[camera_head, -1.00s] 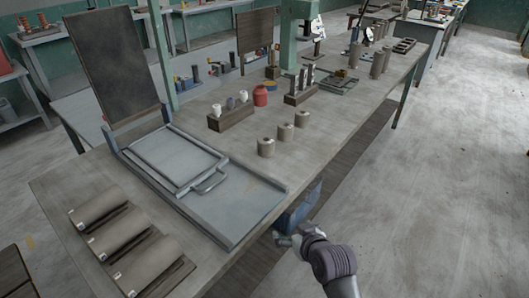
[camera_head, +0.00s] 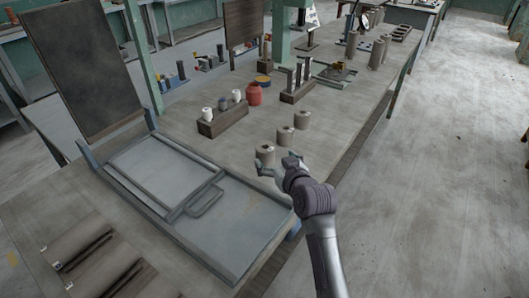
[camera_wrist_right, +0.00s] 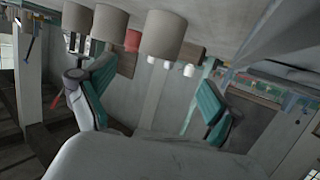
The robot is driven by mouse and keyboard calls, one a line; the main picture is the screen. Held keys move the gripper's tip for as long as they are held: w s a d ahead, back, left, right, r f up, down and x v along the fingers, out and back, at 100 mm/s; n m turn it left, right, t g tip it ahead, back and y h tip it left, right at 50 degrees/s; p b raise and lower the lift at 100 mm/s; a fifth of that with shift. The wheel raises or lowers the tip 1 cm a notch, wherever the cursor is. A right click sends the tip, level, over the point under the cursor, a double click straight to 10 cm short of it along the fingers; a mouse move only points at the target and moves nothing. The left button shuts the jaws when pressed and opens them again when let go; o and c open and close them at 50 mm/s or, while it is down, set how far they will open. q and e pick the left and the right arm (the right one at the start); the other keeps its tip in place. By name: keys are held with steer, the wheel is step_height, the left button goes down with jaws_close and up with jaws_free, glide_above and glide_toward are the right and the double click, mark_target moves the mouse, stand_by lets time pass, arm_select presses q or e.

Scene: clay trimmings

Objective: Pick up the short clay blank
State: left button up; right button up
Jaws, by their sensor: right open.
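Three squat grey-brown clay cylinders stand upright in a row on the table: the near one (camera_head: 265,154), the middle one (camera_head: 285,136) and the far one (camera_head: 302,119). I cannot tell for sure which is the short clay blank. My right gripper (camera_head: 279,163) is open and empty, just on the near side of the nearest cylinder, overlapping its lower edge. In the right wrist view the open fingers (camera_wrist_right: 155,82) have nothing between them, and the nearest cylinder (camera_wrist_right: 165,36) shows beyond them at the top, upside down. My left gripper is not in view.
A grey tray with a handle (camera_head: 240,228) lies left of my right arm. A wooden block with white pieces (camera_head: 222,122), a red jar (camera_head: 254,94) and a rack (camera_head: 297,93) stand behind. Taller cylinders (camera_head: 376,55) stand far back. The tabletop right of the row is clear.

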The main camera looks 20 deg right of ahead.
mark_target(264, 145)
steer(key=x, duration=0.3)
steer(key=shift+w+f, duration=0.15)
steer(key=shift+w, duration=0.1)
steer(key=w, duration=0.2)
steer(key=shift+w, duration=0.35)
steer(key=shift+x, duration=1.15)
steer(key=shift+w+f, duration=0.15)
steer(key=shift+f, duration=0.1)
steer(key=shift+r, duration=0.1)
steer(key=shift+c, duration=0.4)
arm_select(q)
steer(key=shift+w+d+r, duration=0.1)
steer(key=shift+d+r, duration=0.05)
arm_select(e)
steer(key=c, duration=1.4)
